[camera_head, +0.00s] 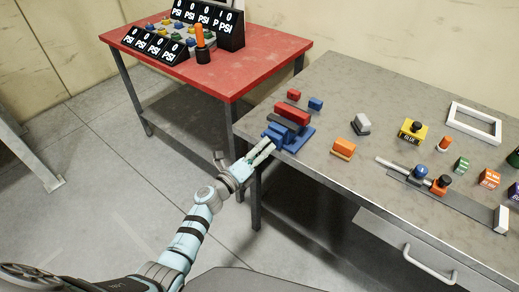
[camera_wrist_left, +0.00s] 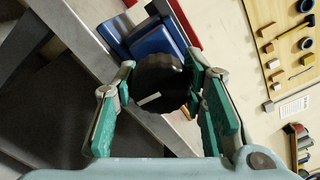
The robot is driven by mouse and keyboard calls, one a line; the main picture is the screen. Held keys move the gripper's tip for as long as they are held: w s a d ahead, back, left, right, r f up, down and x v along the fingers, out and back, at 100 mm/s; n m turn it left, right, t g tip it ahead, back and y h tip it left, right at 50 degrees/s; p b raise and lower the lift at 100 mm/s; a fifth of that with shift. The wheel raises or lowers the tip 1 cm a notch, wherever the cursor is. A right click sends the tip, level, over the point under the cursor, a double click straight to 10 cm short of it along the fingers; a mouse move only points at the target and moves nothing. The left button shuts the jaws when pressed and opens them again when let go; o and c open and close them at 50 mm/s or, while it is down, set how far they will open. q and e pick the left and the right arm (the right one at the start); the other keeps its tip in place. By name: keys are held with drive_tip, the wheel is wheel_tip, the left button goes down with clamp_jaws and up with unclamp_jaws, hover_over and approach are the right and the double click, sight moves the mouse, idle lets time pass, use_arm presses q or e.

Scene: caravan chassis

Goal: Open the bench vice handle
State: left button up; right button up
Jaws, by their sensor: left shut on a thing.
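The bench vice (camera_head: 293,114), blue with a red block in its jaws, sits at the near left corner of the grey workbench. My left gripper (camera_head: 263,152) reaches to the vice's front face from the left, just past the bench edge. In the left wrist view, the vice handle (camera_wrist_left: 160,78) is a round black ribbed knob with a white line. The left gripper's green-padded fingers are on either side of it, shut on it. The blue vice body (camera_wrist_left: 150,38) shows behind the knob. In the head view the handle is hidden by the fingers. My right gripper is not in view.
The grey workbench (camera_head: 345,90) carries an orange block (camera_head: 343,148), a grey block (camera_head: 361,123), a yellow block (camera_head: 413,131), a white frame (camera_head: 474,122) and a slider panel. A red table (camera_head: 262,58) with PSI signs stands behind left. Open floor lies left.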

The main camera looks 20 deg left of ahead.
use_arm(q)
drive_tip(key=shift+d+r, duration=0.1)
drive_tip(key=shift+r, duration=0.05)
drive_tip(key=o, duration=0.9)
drive_tip(key=shift+w, duration=0.1)
drive_tip(key=shift+c, duration=0.2)
drive_tip(key=o, duration=0.3)
drive_tip(key=shift+w+d, duration=0.1)
drive_tip(key=v, duration=1.2)
drive_tip(key=shift+f, duration=0.25)
